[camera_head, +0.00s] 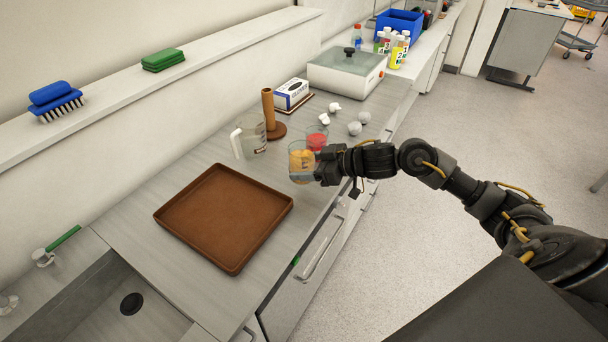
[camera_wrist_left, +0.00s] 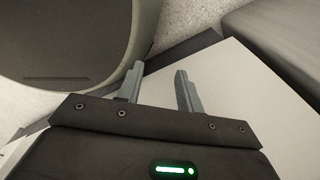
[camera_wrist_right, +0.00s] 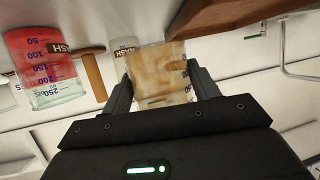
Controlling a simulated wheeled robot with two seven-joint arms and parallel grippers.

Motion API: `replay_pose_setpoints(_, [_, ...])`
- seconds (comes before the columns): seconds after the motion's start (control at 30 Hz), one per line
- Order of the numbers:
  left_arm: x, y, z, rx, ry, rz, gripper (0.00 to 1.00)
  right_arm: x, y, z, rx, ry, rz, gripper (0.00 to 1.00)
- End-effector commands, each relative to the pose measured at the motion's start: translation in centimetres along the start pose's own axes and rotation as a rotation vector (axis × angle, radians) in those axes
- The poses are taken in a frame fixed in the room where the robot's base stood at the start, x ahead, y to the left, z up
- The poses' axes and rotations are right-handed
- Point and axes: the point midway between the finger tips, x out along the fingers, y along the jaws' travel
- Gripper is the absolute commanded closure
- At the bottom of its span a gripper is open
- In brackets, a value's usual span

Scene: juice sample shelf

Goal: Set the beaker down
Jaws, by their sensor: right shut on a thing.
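My right gripper (camera_head: 318,176) is shut on a beaker of orange-yellow juice (camera_head: 301,158) near the front edge of the counter. In the right wrist view this beaker (camera_wrist_right: 160,72) sits between the two fingers (camera_wrist_right: 158,95). I cannot tell whether its base touches the counter. A beaker with red content (camera_head: 316,138) stands just behind it; it also shows in the right wrist view (camera_wrist_right: 45,75). My left gripper shows only in the left wrist view (camera_wrist_left: 155,88), with its fingers apart and nothing between them.
An empty brown tray (camera_head: 225,215) lies to the left. A sink (camera_head: 120,310) is at the lower left.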

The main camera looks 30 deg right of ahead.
Motion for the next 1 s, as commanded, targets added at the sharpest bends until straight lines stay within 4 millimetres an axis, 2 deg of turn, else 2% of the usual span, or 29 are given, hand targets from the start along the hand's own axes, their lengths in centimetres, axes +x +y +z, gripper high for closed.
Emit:
replay_pose_setpoints(0.1, [-0.1, 0.0, 0.0, 0.000, 0.000, 0.000, 0.64, 1.0, 0.8, 0.7, 0.002, 0.002, 0.001, 0.65])
replay_pose_setpoints(0.37, [-0.2, 0.1, 0.6, 0.001, -0.008, 0.001, 0.64, 1.6, 1.3, 1.3, 0.001, 0.001, 0.000, 0.65])
replay_pose_setpoints(0.63, [-1.1, 0.1, 0.7, 0.001, -0.011, 0.002, 0.64, 2.9, 1.5, 4.1, 0.000, 0.000, 0.000, 0.65])
replay_pose_setpoints(1.0, [-0.9, 0.1, 0.7, 0.000, -0.011, 0.002, 0.64, 3.1, 1.5, 4.5, -0.001, 0.001, 0.000, 0.65])
